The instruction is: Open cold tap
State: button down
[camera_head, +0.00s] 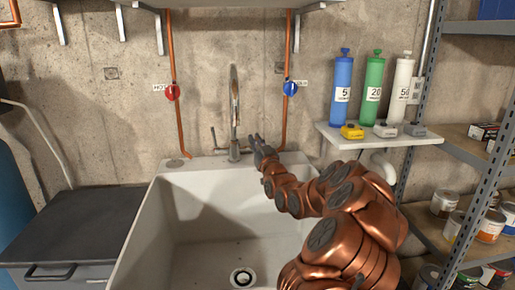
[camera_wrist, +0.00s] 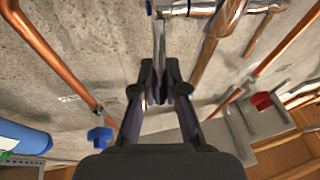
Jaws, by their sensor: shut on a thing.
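The chrome faucet (camera_head: 234,120) stands at the back rim of the white sink, with a tall spout and a slim lever on its left (camera_head: 214,138). My gripper (camera_head: 257,141) is at the faucet's right side and hides the part there. In the wrist view my gripper (camera_wrist: 157,82) is shut on a slim metal lever (camera_wrist: 160,42), the cold tap lever, with a small blue mark (camera_wrist: 149,7) near its base. The faucet body (camera_wrist: 222,22) shows to its right.
A blue valve (camera_head: 290,88) and a red valve (camera_head: 172,92) sit on copper wall pipes. A small shelf (camera_head: 380,138) with blue, green and white cylinders is at right, beside metal shelving (camera_head: 465,150). A dark cabinet top (camera_head: 70,228) is left of the sink (camera_head: 150,225).

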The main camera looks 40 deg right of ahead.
jog(key=shift+s+t+b, duration=0.15)
jog(key=shift+t+b, duration=0.25)
jog(key=shift+b, duration=0.05)
jog(key=c, duration=1.2)
grip_release()
jog(key=shift+f, duration=0.1)
jog(key=v, duration=1.2)
